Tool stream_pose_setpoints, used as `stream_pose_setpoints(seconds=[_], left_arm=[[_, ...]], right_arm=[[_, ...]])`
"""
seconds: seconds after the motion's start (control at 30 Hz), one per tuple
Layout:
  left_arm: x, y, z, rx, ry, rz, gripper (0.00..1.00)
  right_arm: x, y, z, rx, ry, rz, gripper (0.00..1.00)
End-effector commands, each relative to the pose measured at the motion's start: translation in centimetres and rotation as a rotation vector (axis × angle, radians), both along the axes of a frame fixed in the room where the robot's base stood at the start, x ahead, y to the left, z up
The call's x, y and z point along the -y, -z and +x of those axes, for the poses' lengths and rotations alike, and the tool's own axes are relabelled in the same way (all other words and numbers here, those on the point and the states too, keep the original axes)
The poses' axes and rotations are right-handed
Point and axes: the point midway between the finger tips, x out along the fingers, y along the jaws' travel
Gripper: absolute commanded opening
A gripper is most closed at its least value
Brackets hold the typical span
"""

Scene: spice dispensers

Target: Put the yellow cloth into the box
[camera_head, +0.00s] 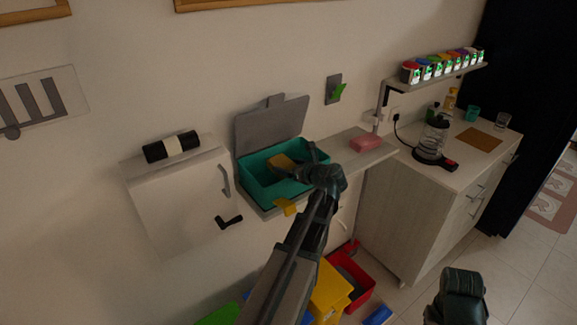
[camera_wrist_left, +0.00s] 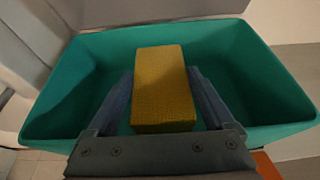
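The yellow cloth (camera_head: 281,161) looks like a thick block and is inside the opening of the green box (camera_head: 252,184). In the left wrist view, the cloth (camera_wrist_left: 163,88) lies between the two fingers of my left gripper (camera_wrist_left: 163,95), which meet its sides. My left gripper (camera_head: 298,164) reaches into the box from the right and is shut on the cloth. The cloth appears above the floor of the box (camera_wrist_left: 62,112); whether it touches the floor is unclear. My right arm's dark end (camera_head: 461,283) is at the lower right; its fingers cannot be made out.
The box's grey lid (camera_head: 270,125) stands open against the wall. A pink block (camera_head: 366,144) lies on the shelf to the right. A white cabinet (camera_head: 180,195) is on the left. Yellow (camera_head: 331,292) and red bins (camera_head: 367,278) stand below. A coffee pot (camera_head: 434,139) is on the counter.

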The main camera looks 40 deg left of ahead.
Motion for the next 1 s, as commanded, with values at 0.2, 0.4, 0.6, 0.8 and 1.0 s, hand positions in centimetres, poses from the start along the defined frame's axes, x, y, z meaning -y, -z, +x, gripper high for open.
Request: stream_pose_setpoints(seconds=[0.2, 0.4, 0.6, 0.8, 1.0], left_arm=[[0.9, -0.9, -0.9, -0.007, -0.007, -0.025, 1.0], [5.1, -2.8, -2.0, -0.005, -0.002, -0.022, 1.0], [8.4, -4.3, -2.8, -0.003, -0.003, -0.022, 1.0], [10.3, -5.0, -3.3, -0.003, -0.006, -0.02, 1.0], [10.9, -5.2, -3.4, -0.002, -0.007, -0.019, 1.0]], right_arm=[[0.0, -1.5, 0.0, 0.0, 0.0, 0.0, 0.5], [0.0, -3.3, 0.0, 0.0, 0.0, 0.0, 0.5], [0.0, -4.8, 0.0, 0.0, -0.001, 0.0, 0.5], [0.0, -5.5, 0.0, 0.0, -0.001, 0.0, 0.5], [0.0, -5.6, 0.0, 0.0, -0.001, 0.0, 0.5]])
